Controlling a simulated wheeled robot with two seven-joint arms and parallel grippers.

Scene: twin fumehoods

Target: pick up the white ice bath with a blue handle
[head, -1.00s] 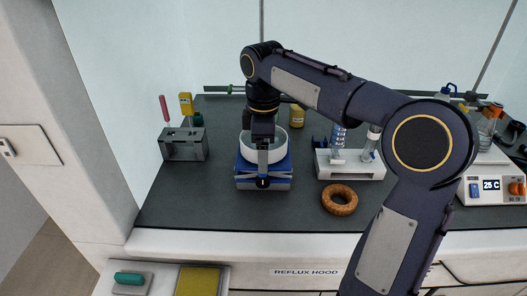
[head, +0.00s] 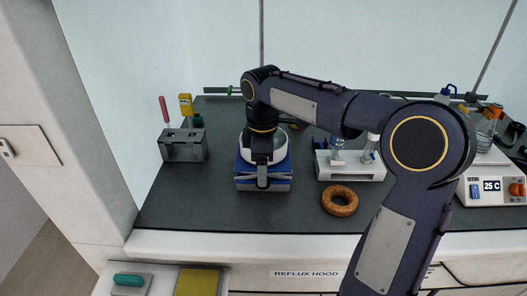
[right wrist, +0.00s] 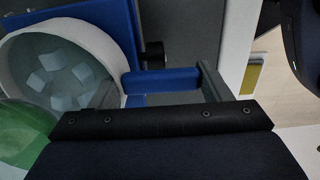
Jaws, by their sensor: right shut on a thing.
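The white ice bath (head: 243,146) sits on a blue lab jack (head: 281,183) in the hood, mostly hidden behind my right arm in the head view. In the right wrist view the round bath (right wrist: 103,42) shows several pale ice cubes inside. Its blue handle (right wrist: 160,81) sticks out from the rim towards a grey finger. My right gripper (head: 262,184) is at the front of the bath and shut on the blue handle. My left gripper is in neither view.
An orange-brown ring (head: 340,200) lies right of the jack. A white rack with glassware (head: 352,170) stands behind it. A green blurred thing (right wrist: 22,132) shows near the bath.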

